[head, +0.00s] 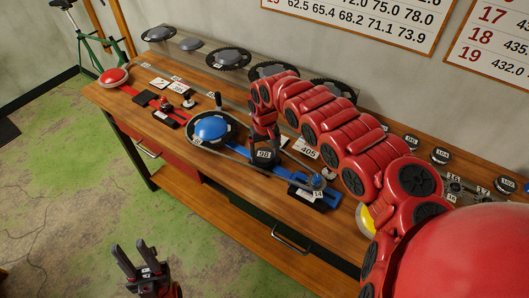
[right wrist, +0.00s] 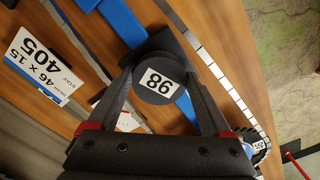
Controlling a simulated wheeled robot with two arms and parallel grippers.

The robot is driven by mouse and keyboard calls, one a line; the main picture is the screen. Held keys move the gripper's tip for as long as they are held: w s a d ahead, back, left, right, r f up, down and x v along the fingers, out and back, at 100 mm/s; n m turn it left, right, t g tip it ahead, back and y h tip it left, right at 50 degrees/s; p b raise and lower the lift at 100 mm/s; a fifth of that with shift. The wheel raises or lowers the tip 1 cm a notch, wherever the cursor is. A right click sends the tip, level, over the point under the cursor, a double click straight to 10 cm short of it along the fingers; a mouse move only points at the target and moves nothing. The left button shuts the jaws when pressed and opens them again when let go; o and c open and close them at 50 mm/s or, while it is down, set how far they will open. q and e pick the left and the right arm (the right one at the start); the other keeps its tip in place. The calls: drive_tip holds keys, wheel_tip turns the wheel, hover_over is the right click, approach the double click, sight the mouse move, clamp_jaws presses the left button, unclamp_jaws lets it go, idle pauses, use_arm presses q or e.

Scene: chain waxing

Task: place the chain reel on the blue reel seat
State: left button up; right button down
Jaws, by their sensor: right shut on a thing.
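The chain reel (head: 264,157), a small black disc labelled 98, is between the fingers of my right gripper (head: 265,143). It also shows in the right wrist view (right wrist: 156,80), with a fingertip at each side. A blue bar (right wrist: 122,20) passes beneath it, with a dark square block (right wrist: 172,43) on the bar partly behind the disc. I take this for the blue reel seat, but the reel hides most of it. I cannot tell whether the reel touches it. My left gripper (head: 137,262) is open and empty, beyond the bench's front edge.
A card marked 405 (head: 306,148) lies behind. A red fixture (head: 140,97) is at left. Other numbered discs (head: 440,156) stand at right.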

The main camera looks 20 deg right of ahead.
sight(265, 156)
unclamp_jaws()
drive_tip(key=shift+r, duration=0.25)
wheel_tip(265, 156, up, 17)
drive_tip(key=b, duration=0.5)
drive_tip(key=shift+f, duration=0.15)
